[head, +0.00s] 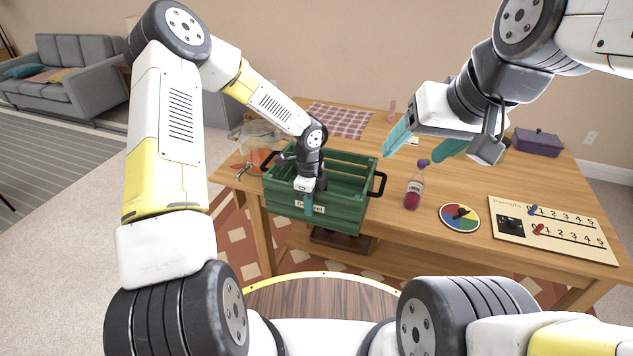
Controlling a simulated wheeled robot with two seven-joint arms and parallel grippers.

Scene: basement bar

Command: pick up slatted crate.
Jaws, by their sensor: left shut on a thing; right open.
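The slatted crate (345,216) is green, with dark handles at its left and right ends and a small label on its front. It is at the near left edge of the wooden table (405,262), and its front seems to overhang the edge. My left gripper (308,207) is at the crate's front wall, pointing down, shut on that wall near the label. My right gripper (418,146) is open and empty, in the air above the table, to the right of the crate. I cannot tell whether the crate touches the table.
A bottle with red contents (413,191) stands right of the crate. A coloured disc (459,216), a number board (550,226) and a purple box (537,142) lie further right. A glass dispenser (259,139) stands behind left. A checked cloth (338,120) lies at the back.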

